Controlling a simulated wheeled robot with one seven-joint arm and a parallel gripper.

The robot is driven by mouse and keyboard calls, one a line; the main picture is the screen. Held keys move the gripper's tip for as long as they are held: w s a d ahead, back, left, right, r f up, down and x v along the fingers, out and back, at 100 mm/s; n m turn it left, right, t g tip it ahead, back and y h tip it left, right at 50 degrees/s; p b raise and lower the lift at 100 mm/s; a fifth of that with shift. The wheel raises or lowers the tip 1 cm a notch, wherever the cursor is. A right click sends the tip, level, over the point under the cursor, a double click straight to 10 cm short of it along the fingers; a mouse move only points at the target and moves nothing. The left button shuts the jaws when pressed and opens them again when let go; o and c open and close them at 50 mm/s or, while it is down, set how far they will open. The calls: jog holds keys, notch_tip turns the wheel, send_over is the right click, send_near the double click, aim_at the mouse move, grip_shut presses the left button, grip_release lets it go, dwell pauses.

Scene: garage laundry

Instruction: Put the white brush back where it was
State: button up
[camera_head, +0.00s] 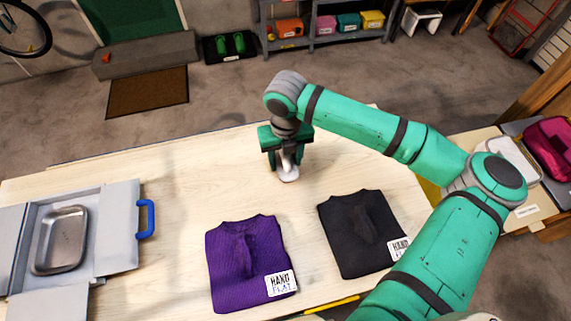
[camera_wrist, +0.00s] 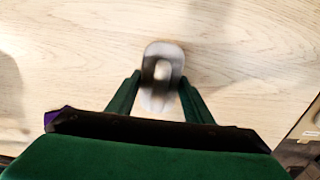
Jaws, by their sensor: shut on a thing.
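The white brush (camera_head: 289,174) is held in my gripper (camera_head: 286,158) over the far middle part of the wooden table (camera_head: 190,170). In the wrist view the brush (camera_wrist: 161,92) shows between the two green fingers of my gripper (camera_wrist: 160,90), blurred, with a dark patch across it. My gripper is shut on it and points down. The brush's lower end is close to the table top; I cannot tell whether it touches.
A folded purple sweater (camera_head: 240,270) and a folded dark sweater (camera_head: 355,232), both labelled, lie nearer on the table. An open grey case (camera_head: 115,225) with a metal tray (camera_head: 60,240) is at left. The table around the brush is clear.

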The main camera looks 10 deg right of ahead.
aim_at(285, 157)
jog(key=shift+f, duration=1.55)
jog(key=shift+f, duration=0.1)
jog(key=o, duration=1)
notch_tip(285, 157, up, 12)
jog(key=shift+s+r, duration=0.1)
jog(key=shift+r, duration=0.05)
jog(key=shift+a, duration=0.1)
